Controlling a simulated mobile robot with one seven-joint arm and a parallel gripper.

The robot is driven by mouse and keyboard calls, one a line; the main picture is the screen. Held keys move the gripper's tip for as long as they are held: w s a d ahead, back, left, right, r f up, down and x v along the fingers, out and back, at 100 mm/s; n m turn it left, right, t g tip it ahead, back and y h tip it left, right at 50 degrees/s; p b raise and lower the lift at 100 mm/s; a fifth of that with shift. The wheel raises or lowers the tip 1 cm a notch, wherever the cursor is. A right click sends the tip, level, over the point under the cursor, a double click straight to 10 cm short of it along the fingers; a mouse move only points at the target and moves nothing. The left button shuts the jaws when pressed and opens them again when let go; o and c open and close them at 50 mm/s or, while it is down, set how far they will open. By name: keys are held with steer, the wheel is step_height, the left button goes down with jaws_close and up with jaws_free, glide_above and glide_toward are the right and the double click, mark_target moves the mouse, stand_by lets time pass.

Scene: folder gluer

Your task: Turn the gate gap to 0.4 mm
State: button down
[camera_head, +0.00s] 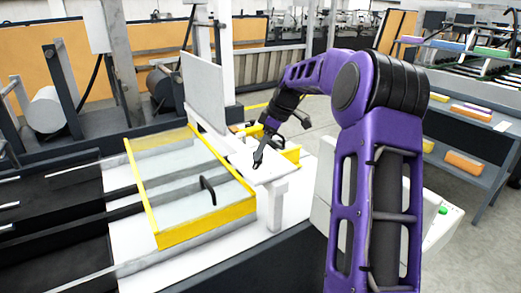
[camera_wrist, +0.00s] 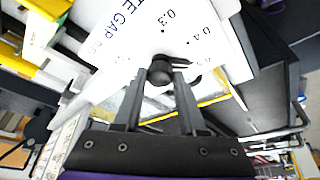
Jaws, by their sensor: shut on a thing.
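The white gate gap plate (camera_wrist: 120,62) fills the upper part of the wrist view, with printed 0.3 and 0.4 marks and part of the words "GATE GAP". A black round knob (camera_wrist: 160,68) sits on it, and its dark pointer (camera_wrist: 186,63) sticks out to the right, below the 0.4 print. The exact reading is hard to tell. My gripper (camera_wrist: 161,80) is shut on the knob, one finger on each side. In the head view my gripper (camera_head: 257,164) reaches down to the white plate (camera_head: 272,172); the knob is too small to make out there.
A yellow-edged guard frame (camera_head: 205,230) with a black handle (camera_head: 208,188) lies left of the plate. An upright grey panel (camera_head: 204,92) stands behind it. A shelf rack (camera_head: 470,155) with coloured boxes stands at the right. Open floor lies behind my arm.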

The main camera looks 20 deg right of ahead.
steer(key=n+g, duration=0.1)
steer(key=n, duration=0.3)
steer(key=shift+w+d+n+g+y, duration=0.1)
steer(key=shift+w+n+g+y, duration=0.1)
steer(key=shift+n+g+y, duration=0.15)
steer(key=shift+w+n+g, duration=0.1)
steer(key=shift+n+g, duration=0.85)
steer(key=shift+n, duration=1.2)
steer(key=shift+c, duration=2.4)
jaws_free()
steer(key=shift+r, duration=0.15)
